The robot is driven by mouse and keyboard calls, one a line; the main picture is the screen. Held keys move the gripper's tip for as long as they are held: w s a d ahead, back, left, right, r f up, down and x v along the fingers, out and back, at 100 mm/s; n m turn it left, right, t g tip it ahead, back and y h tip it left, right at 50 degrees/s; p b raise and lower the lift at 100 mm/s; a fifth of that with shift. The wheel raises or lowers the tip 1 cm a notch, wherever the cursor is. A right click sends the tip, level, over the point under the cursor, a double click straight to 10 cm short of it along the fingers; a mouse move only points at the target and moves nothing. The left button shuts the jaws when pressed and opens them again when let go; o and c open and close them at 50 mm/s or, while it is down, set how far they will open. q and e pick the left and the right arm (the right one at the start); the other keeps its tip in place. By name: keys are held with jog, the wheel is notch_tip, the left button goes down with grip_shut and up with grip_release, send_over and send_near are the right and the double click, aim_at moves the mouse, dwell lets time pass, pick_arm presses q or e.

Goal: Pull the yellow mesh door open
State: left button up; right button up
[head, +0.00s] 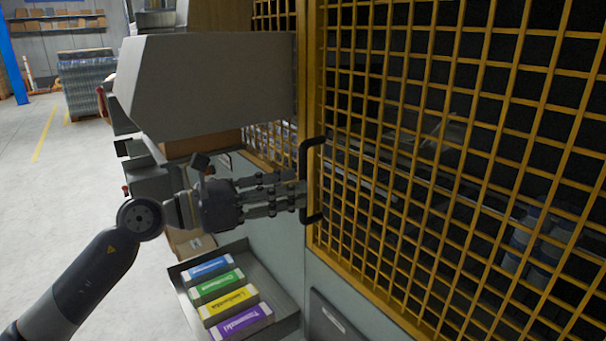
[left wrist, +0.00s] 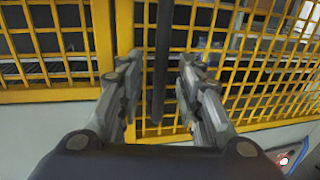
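The yellow mesh door (head: 438,130) fills the right side of the head view and looks shut against its frame. Its black handle (head: 305,160) is a vertical bar near the door's left edge. My left gripper (head: 300,192) is at the lower half of the handle. In the left wrist view the handle bar (left wrist: 161,65) stands between the two spread fingers of the left gripper (left wrist: 158,85), with a gap on each side. The mesh (left wrist: 225,70) lies behind it. My right gripper is in neither view.
A grey box-shaped housing (head: 205,85) juts out above my left arm. Below is a tray (head: 285,318) with several coloured cartons (head: 232,300). Clear floor (head: 70,190) lies to the left, with wrapped pallet goods (head: 85,82) farther back.

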aim_at(302, 216)
pick_arm(q)
jog(key=shift+p+x, duration=0.5)
jog(key=shift+x, duration=1.25)
grip_shut()
jog(key=shift+s+a, duration=0.1)
